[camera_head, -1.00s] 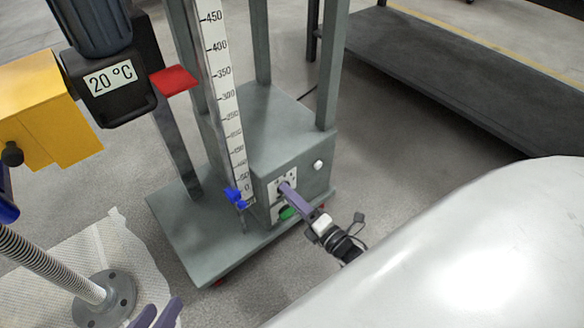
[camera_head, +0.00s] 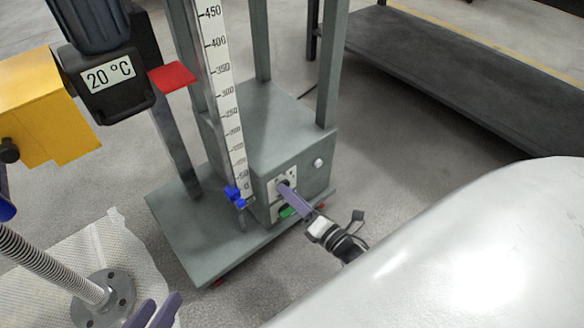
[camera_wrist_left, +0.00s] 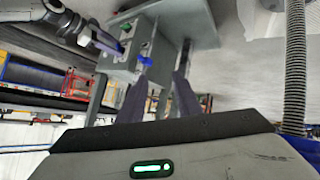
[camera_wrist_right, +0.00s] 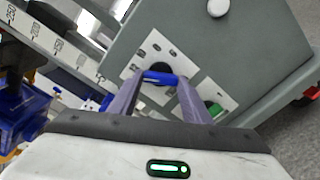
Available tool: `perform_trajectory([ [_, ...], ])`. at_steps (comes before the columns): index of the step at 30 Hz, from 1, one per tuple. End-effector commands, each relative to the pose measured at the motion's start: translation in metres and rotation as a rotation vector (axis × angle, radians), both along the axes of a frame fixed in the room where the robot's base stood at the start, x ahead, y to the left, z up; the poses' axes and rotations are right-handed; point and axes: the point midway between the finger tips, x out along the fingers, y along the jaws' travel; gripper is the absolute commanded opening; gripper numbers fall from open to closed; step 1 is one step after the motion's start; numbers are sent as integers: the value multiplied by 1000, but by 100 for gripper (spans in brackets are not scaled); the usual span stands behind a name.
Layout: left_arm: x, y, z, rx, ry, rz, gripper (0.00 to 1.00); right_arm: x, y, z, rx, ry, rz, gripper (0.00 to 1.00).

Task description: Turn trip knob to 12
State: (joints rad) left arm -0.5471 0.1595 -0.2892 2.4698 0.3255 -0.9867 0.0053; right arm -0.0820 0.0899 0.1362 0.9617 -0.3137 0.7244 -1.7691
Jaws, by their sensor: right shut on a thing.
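The trip knob (camera_wrist_right: 157,84) is dark with a blue bar across it, on a white plate with several dial marks (camera_wrist_right: 140,58), on the grey machine base (camera_head: 300,178). My right gripper (camera_head: 285,186) reaches the front of this base. In the right wrist view its fingertips (camera_wrist_right: 158,78) sit on either side of the blue bar, shut on the knob. The dial numbers are too small to read, and the fingers hide part of the plate. My left gripper (camera_head: 155,312) is open and empty low in the head view; its spread fingers show in the left wrist view (camera_wrist_left: 160,80).
A green button (camera_wrist_right: 214,108) sits on a second plate beside the knob. A white button (camera_head: 318,164) is on the same face. A scale (camera_head: 226,95) with a blue pointer (camera_head: 236,196) rises beside it. A yellow block (camera_head: 45,110) and a spring post (camera_head: 50,265) stand left.

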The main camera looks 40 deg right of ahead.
Motion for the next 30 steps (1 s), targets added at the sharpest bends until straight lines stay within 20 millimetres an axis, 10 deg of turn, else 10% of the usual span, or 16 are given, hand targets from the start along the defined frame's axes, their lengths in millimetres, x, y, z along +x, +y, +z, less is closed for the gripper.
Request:
perform_trajectory([
  [5,0,0,0,1,1,0,31,-1,0,-1,-3,2,1,62],
  [17,0,1,-2,10,9,1,31,-9,-1,0,0,2,0,62],
  [30,-4,12,-20,88,70,2,31,-88,-7,0,-1,4,0,62],
])
